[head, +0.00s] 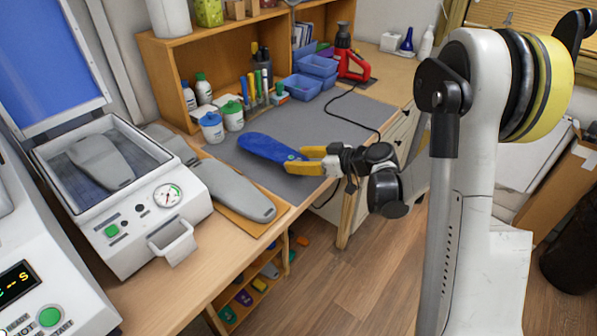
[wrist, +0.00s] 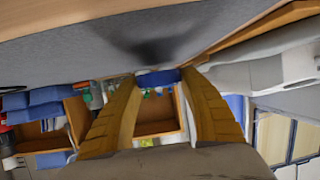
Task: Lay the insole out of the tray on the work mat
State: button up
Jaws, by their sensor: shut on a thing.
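The blue insole (head: 268,148) is over the grey work mat (head: 345,125) on the bench, its long end pointing left. My gripper (head: 303,160), with yellow fingers, is shut on the insole's right end. In the wrist view the insole shows as a blue edge (wrist: 158,77) between the fingertips (wrist: 157,84), with a dark shadow on the mat beside it. I cannot tell whether the insole touches the mat. A flat tan tray or board (head: 262,222) lies left of the mat, mostly covered by grey foot forms.
A grey foot form (head: 238,190) lies on the tan board, near the insole. A press with a gauge (head: 168,195) stands at left. White bottles (head: 212,127), pens and blue bins (head: 300,85) line the mat's back. A black cable (head: 355,120) crosses the mat. The front right mat is clear.

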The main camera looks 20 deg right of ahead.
notch_tip(320, 180, down, 4)
jog(key=shift+r+b, duration=0.15)
jog(key=shift+b, duration=0.65)
jog(key=shift+r, duration=0.15)
jog(key=o, duration=0.5)
jog(key=shift+f, duration=0.2)
jog(key=o, duration=0.4)
